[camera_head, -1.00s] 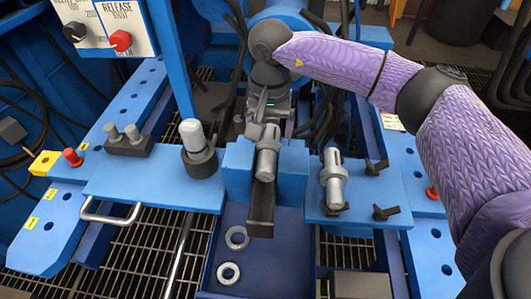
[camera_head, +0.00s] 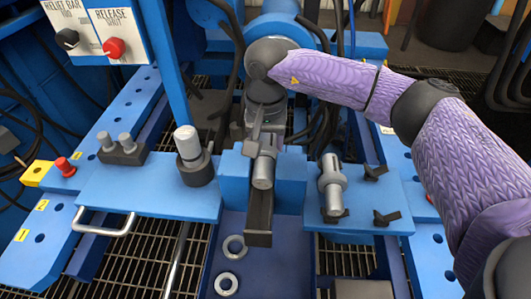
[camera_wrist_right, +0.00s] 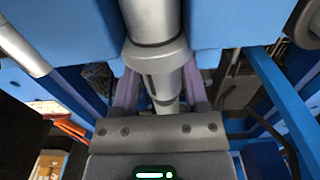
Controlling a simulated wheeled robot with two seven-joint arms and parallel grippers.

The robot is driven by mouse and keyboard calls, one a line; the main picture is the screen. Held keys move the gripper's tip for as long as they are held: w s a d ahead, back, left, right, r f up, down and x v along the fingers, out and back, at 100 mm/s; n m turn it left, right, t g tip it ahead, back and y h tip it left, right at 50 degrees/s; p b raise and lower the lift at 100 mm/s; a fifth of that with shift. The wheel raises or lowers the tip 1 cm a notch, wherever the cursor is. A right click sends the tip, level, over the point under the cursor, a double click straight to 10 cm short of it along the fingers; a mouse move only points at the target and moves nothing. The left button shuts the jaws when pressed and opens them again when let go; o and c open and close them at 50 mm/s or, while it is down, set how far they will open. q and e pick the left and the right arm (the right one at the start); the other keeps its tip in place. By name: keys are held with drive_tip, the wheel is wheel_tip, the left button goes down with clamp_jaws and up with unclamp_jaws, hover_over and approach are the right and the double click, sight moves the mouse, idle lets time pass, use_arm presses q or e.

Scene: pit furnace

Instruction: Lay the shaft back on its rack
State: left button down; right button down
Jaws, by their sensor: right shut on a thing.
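A grey metal shaft (camera_head: 263,170) with a wider collar sits at the central blue block, above a dark bar. In the right wrist view the shaft (camera_wrist_right: 153,30) runs between two blue blocks. My right gripper (camera_head: 258,140) is shut on it, with purple fingers on both sides of the shaft (camera_wrist_right: 162,92). The rack, on the right blue shelf, has black forked cradles. Two cradles, one at the back (camera_head: 375,171) and one in front (camera_head: 386,217), are empty. My left gripper is out of view.
A blue tray (camera_head: 275,275) with two metal rings lies below the block. A white-topped cylinder (camera_head: 189,150) and a bent handle (camera_head: 103,222) are on the left shelf. A control panel (camera_head: 97,32) stands at upper left. Dark hoses hang behind the gripper.

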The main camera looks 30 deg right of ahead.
sight(266, 142)
idle(0.4)
